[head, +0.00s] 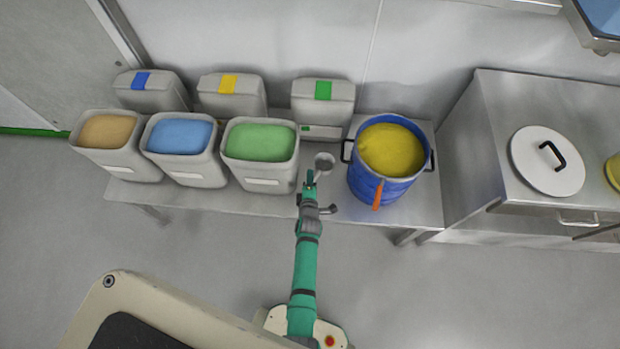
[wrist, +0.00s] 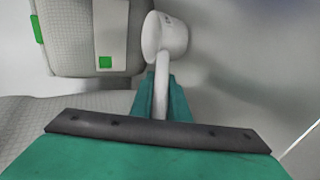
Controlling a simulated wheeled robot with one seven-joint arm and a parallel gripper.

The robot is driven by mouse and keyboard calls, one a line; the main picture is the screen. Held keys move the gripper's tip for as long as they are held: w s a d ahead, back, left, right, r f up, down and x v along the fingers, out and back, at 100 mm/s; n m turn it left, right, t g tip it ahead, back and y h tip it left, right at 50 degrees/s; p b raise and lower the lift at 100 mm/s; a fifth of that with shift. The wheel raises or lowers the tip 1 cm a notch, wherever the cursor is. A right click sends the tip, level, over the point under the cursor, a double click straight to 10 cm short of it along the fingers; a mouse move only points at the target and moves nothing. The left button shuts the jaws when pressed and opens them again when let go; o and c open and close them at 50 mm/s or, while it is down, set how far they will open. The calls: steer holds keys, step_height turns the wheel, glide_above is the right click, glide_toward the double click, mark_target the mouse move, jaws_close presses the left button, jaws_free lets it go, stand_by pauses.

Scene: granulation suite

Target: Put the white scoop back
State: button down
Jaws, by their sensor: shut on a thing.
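The white scoop (wrist: 166,35) shows in the wrist view with its round cup beyond my fingers and its handle running back between them. My gripper (wrist: 158,92) is shut on the scoop's handle. In the head view the scoop's cup (head: 324,161) appears just past my gripper (head: 310,178), between the green-powder bin (head: 262,180) and the blue drum (head: 368,188). I cannot tell from these views whether the cup touches anything. The inside of the cup is hidden in the wrist view.
Bins of tan (head: 118,164) and blue powder (head: 185,173) stand left on the steel bench (head: 260,204). Lidded bins with blue (head: 150,95), yellow (head: 232,98) and green tags (head: 323,95) stand behind. A steel cabinet (head: 505,110) with a white lid (head: 540,178) is at right.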

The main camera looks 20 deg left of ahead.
steer(key=c, duration=1.7)
jaws_free()
steer(key=s+d+r+m+t+h, duration=0.1)
steer(key=s+d+r+m, duration=0.35)
steer(key=s, duration=0.35)
steer(key=s+d+r+m, duration=0.3)
steer(key=s+d+r, duration=0.25)
steer(key=s, duration=0.35)
steer(key=s+d+r+m+t+h, duration=0.1)
steer(key=s+d+r+m, duration=0.25)
steer(key=s+r, duration=0.35)
steer(key=s+d+r+m, duration=0.1)
steer(key=s+r+m, duration=0.2)
steer(key=r, duration=0.2)
steer(key=s+d+r+m+t+h, duration=0.1)
steer(key=s+d+r+m, duration=0.1)
steer(key=s+r+m, duration=0.2)
steer(key=s+d+r+m+h, duration=0.1)
steer(key=s+d+r+m, duration=0.1)
steer(key=s+r+m, duration=0.2)
steer(key=shift+s+d+r, duration=0.1)
steer(key=shift+s+r, duration=0.05)
steer(key=shift+r, duration=0.8)
steer(key=shift+s+r, duration=0.1)
steer(key=shift+r, duration=0.85)
